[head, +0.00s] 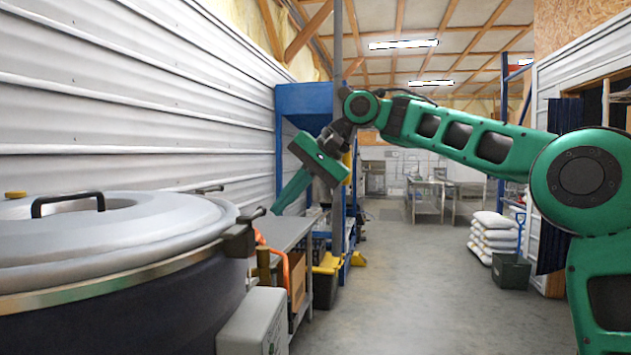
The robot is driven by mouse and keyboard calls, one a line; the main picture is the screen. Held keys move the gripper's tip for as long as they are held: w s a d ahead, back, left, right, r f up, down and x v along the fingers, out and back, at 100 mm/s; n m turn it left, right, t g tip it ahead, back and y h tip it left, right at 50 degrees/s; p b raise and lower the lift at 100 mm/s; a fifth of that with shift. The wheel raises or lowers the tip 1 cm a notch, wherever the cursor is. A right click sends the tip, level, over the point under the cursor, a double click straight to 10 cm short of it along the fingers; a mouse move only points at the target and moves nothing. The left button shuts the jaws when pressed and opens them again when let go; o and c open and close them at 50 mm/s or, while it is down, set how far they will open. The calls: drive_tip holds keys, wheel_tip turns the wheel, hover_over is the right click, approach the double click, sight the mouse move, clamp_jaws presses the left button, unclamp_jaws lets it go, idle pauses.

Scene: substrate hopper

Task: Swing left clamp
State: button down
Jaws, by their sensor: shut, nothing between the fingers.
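A large round vessel with a pale grey domed lid (130,240) and a dark body stands at the left. A dark clamp (240,236) with a short lever sits on its rim at the right. A second small dark lever (207,189) shows at the far rim. I cannot tell which of them is the left clamp. My gripper (277,210) is green and hangs at the end of my arm, pointing down and left. It is shut and empty. In the picture its tip lies just right of the nearer clamp's lever; contact does not show.
A black handle (68,203) stands on the lid. A grey box (252,322) sits beside the vessel. A grey bench (283,232) and blue hopper frame (303,97) stand beyond. White sacks (493,236) are stacked right. The middle floor (400,290) is clear.

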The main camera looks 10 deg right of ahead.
drive_tip(key=w+d+f+v, duration=0.1)
drive_tip(key=v, duration=1)
wheel_tip(320, 180, down, 10)
drive_tip(key=s+h, duration=0.2)
drive_tip(key=h, duration=0.1)
drive_tip(key=s+d+f+g+h, duration=0.1)
drive_tip(key=s+d+f+h, duration=0.2)
drive_tip(key=d+f, duration=0.5)
drive_tip(key=s+d+f+m+h, duration=0.1)
drive_tip(key=s+d+f, duration=0.5)
drive_tip(key=s+d, duration=0.25)
drive_tip(key=s+d+f+m+h, duration=0.1)
drive_tip(key=s+d+f, duration=0.65)
drive_tip(key=d, duration=0.25)
drive_tip(key=s+d+f, duration=0.3)
drive_tip(key=s+f, duration=0.2)
drive_tip(key=s, duration=0.4)
drive_tip(key=s+d+f+g, duration=0.1)
drive_tip(key=s+d+f, duration=0.2)
drive_tip(key=s, duration=0.6)
drive_tip(key=shift+d+f+m+g, duration=0.3)
drive_tip(key=shift+f+m, duration=0.1)
drive_tip(key=shift+f, duration=0.5)
drive_tip(key=shift+w+f, duration=0.2)
drive_tip(key=shift+w, duration=0.5)
